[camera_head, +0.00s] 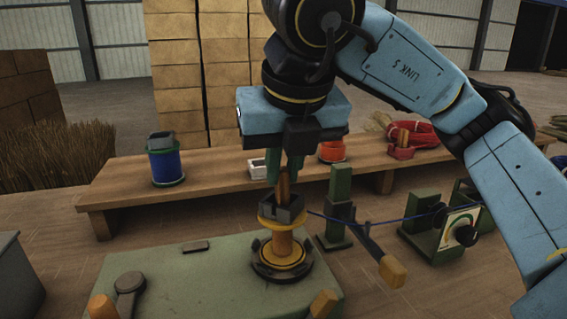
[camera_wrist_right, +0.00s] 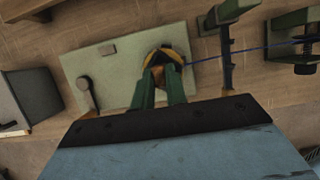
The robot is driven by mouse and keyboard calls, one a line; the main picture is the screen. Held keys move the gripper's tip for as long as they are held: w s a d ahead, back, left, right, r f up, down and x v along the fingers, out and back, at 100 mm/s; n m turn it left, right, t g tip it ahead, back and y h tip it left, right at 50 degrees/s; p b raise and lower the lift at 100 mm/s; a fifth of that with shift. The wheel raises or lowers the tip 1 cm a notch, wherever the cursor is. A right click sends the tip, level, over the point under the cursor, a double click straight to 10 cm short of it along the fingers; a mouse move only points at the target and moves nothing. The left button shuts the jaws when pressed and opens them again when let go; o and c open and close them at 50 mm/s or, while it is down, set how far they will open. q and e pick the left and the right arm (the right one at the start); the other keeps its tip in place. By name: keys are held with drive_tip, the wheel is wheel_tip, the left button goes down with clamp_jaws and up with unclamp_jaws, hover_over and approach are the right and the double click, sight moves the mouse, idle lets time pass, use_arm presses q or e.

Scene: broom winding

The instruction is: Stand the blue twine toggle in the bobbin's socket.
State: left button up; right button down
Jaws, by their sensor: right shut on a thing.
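The bobbin (camera_head: 284,247) stands upright on the green bench plate (camera_head: 195,270), with yellow flanges and a dark square socket block (camera_head: 290,211) on top. My right gripper (camera_head: 284,178) points down over it, its green fingers shut on a brown wooden toggle (camera_head: 284,188). The toggle is roughly upright, its lower end at the socket block; how deep it sits is hidden. Blue twine (camera_head: 345,219) runs from the bobbin top to the right. In the right wrist view the fingers (camera_wrist_right: 160,78) reach over the bobbin (camera_wrist_right: 166,52). My left gripper is out of view.
A green post with a wooden-handled lever (camera_head: 365,240) stands close right of the bobbin. A gauge stand (camera_head: 457,232) is farther right. A crank (camera_head: 129,287) is on the plate's left. Behind, a wooden bench (camera_head: 220,174) holds a blue spool (camera_head: 165,163) and red twine (camera_head: 425,134).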

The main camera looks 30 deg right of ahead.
drive_tip(key=c, duration=1.3)
unclamp_jaws()
drive_tip(key=shift+f, duration=0.1)
drive_tip(key=shift+c, duration=0.2)
drive_tip(key=p+v, duration=0.6)
drive_tip(key=v, duration=0.7)
